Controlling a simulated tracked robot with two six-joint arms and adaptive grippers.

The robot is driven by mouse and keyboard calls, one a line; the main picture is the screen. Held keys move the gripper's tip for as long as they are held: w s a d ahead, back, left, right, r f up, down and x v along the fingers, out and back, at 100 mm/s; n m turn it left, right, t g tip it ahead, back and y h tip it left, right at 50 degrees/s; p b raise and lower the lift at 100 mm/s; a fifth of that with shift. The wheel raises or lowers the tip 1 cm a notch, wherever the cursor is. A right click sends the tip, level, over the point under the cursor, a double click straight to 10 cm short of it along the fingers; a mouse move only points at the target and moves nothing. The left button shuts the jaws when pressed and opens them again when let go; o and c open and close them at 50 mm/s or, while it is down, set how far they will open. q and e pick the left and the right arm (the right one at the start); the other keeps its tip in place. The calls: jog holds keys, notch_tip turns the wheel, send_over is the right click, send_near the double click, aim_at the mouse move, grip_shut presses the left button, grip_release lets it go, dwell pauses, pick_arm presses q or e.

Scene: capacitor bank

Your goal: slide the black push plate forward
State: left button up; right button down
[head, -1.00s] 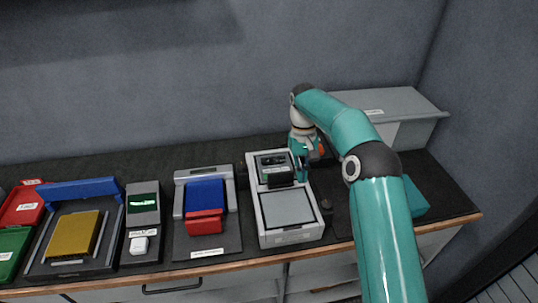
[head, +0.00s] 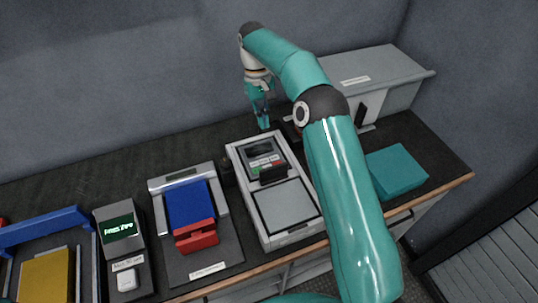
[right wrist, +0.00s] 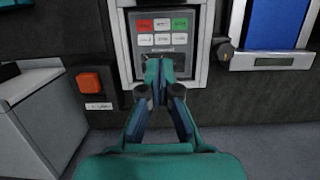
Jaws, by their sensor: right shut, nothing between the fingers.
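A black upright block (head: 272,174), which looks like the black push plate, stands on the light grey machine (head: 290,238), between its keypad panel (head: 264,156) and its flat grey plate (head: 285,205). My right gripper (head: 263,125) is shut and empty, fingers down, behind the far end of the machine and apart from the block. In the right wrist view the closed fingertips (right wrist: 165,66) show in front of the keypad panel (right wrist: 162,33) with its red, white and green buttons. I cannot make out the block there. My left gripper is out of view.
A blue and red press (head: 193,212) and a small display unit (head: 120,228) stand left of the machine. A grey bin (head: 375,80) and a teal block (head: 397,171) are at right, near my right arm. An orange button (right wrist: 90,82) shows in the right wrist view.

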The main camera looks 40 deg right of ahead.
aim_at(274, 173)
jog(key=x, duration=0.9)
jog(key=shift+f, duration=0.35)
jog(key=s, duration=0.2)
jog(key=shift+s+a+f, duration=0.25)
jog(key=shift+a+f, duration=0.05)
jog(key=shift+a, duration=0.05)
jog(key=shift+s+a+b, duration=0.2)
jog(key=shift+s+b, duration=0.3)
jog(key=shift+s, duration=0.2)
jog(key=shift+r, duration=0.1)
jog(key=shift+s, duration=0.1)
